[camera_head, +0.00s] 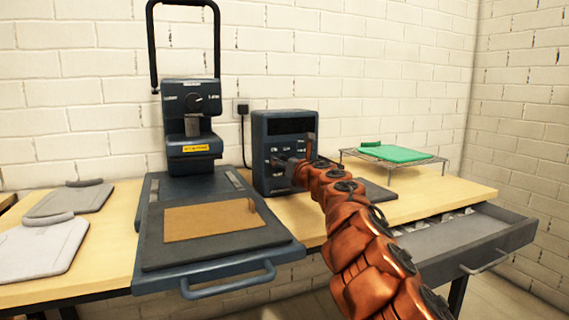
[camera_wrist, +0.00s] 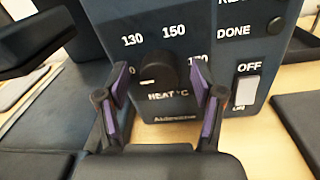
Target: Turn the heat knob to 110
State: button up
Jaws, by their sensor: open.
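The dark blue control box (camera_head: 262,165) stands on the table against the back wall. In the wrist view its round black heat knob (camera_wrist: 154,76) sits above the "HEAT °C" label. The labels 130 and 150 read clearly above the knob; the one at left shows only its end, a 0, and the right one is partly covered by a finger. A short white mark shows on the knob's lower left. My gripper (camera_wrist: 158,78) is open, its purple-padded fingers on either side of the knob, with gaps visible. In the head view my gripper (camera_head: 297,168) is at the box's front, hiding the knob.
An OFF switch (camera_wrist: 245,90) and a DONE light (camera_wrist: 275,26) are right of the knob. A heat press (camera_head: 190,130) with a brown sheet stands left.

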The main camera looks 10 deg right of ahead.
jog(key=shift+s, duration=0.1)
jog(key=v, duration=1.2)
dwell(0.8)
